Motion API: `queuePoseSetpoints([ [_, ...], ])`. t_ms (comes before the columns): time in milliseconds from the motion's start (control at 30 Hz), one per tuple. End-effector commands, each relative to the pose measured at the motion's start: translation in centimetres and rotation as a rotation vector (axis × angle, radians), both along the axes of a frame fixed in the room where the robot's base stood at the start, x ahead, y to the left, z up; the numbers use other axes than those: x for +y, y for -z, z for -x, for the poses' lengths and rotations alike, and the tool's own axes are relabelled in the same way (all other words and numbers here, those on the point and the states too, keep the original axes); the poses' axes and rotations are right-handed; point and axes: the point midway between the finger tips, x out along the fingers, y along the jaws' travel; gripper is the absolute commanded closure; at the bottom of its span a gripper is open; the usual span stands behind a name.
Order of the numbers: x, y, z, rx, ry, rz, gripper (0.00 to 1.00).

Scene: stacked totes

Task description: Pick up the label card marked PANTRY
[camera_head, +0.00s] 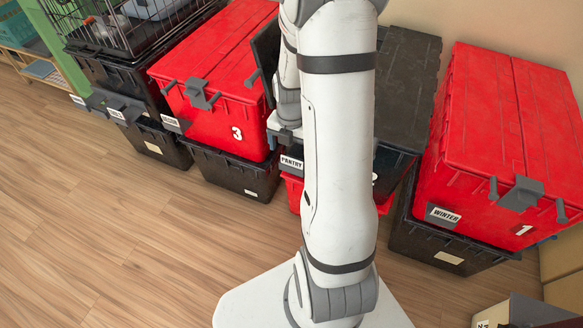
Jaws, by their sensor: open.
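The white label card marked PANTRY (292,162) sits on the front of the black upper tote (405,85) in the middle stack, just left of my big white arm link. My gripper (285,138) is small and partly hidden at the end of my arm, just above the card. It is open, and I see nothing held in it. I cannot tell whether it touches the card or its holder. My arm covers much of this tote's front.
Red tote 3 (225,75) stands on a black tote (240,175) to the left. Red tote 1 (505,140), with a WINTER card (443,214), stands at right. Further left is a wire crate (125,22) on black totes. The wood floor (120,250) in front is clear.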

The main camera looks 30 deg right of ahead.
Motion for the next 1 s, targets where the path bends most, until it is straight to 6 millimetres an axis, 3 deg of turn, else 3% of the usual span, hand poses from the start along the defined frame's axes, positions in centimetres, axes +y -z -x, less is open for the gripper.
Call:
queuePoseSetpoints([
  [300,-0.3,4.6,0.2,0.002,0.002,-0.001,0.11],
  [567,-0.3,4.8,0.2,-0.001,0.003,0.0,0.11],
  [1000,-0.3,4.8,0.2,-0.001,0.004,0.001,0.45],
])
